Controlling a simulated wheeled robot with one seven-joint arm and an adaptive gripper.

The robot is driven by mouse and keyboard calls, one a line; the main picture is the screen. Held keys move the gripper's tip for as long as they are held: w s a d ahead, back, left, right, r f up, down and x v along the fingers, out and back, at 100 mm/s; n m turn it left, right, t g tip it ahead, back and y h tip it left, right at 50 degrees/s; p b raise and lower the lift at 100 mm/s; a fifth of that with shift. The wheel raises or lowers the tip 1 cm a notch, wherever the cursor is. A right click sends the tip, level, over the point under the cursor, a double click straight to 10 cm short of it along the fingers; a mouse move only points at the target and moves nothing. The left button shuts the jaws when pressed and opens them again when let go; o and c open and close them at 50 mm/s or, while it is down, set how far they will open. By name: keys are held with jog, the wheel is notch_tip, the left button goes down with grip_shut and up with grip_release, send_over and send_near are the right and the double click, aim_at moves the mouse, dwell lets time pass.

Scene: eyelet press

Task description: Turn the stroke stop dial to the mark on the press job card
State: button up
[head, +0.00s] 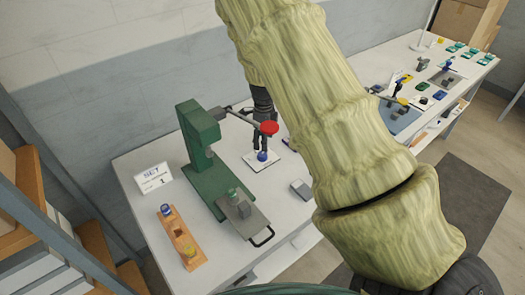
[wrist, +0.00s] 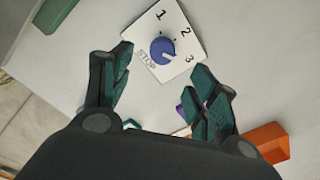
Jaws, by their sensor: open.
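The blue stop dial (wrist: 163,51) sits on a white plate (wrist: 188,23) marked 1, 2, 3 and STOP in the wrist view. A pale line on the dial points roughly toward the 3, though it is small. In the head view the dial (head: 262,156) is right of the green press. My gripper (wrist: 165,78) is open and empty, with the dial ahead between its fingers, apparently apart from them. In the head view my gripper (head: 263,143) is just above the dial. The job card (head: 153,178) stands left of the press, reading SET with what looks like a 1 below.
The green press (head: 196,150) has a lever with a red knob (head: 269,128) close to my gripper. An orange wooden block (head: 183,240) holds small parts at front left. A small grey box (head: 301,189) lies right of the press. More tools occupy the table's far right.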

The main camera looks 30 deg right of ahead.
aim_at(262, 154)
jog(key=f, duration=0.2)
jog(key=w+f+p, duration=0.1)
jog(key=f, duration=0.1)
jog(key=shift+f, duration=0.1)
jog(key=shift+s+f+p, duration=0.35)
jog(key=shift+f+p, duration=0.1)
jog(key=shift+f, duration=0.25)
jog(key=shift+w+f+p, duration=0.2)
jog(key=shift+f+p, duration=0.1)
jog(key=shift+f, duration=0.95)
jog(key=shift+s, duration=0.1)
jog(key=c, duration=1)
